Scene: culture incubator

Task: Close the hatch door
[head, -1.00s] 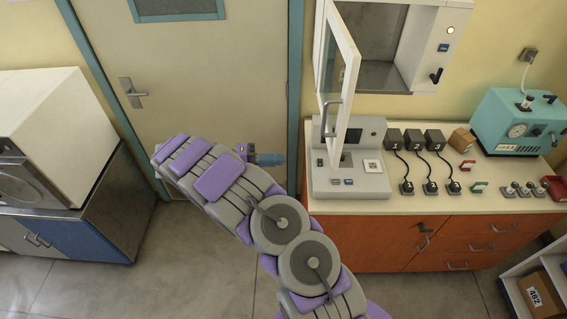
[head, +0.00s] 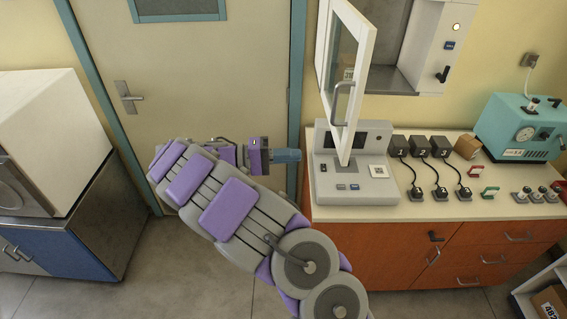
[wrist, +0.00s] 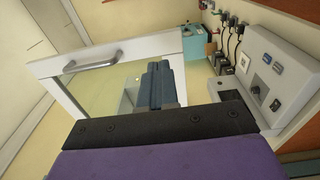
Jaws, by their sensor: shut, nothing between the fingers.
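The hatch door (head: 366,78), a white frame with a glass pane and a grey bar handle (head: 340,106), stands open, swung out from the wall hatch (head: 431,52). In the wrist view, the door frame (wrist: 118,55) and its handle (wrist: 92,60) lie beyond and to the left of my fingers. My gripper (head: 288,155) is shut and empty, left of the door and below its handle in the head view. In the wrist view my gripper (wrist: 160,85) overlaps the glass area; I cannot tell whether it touches.
A grey control device (head: 350,187) sits on the counter (head: 440,208) below the door. Several black adapters with cables and a teal machine (head: 515,125) stand to its right. A closed room door (head: 220,75) is behind my arm.

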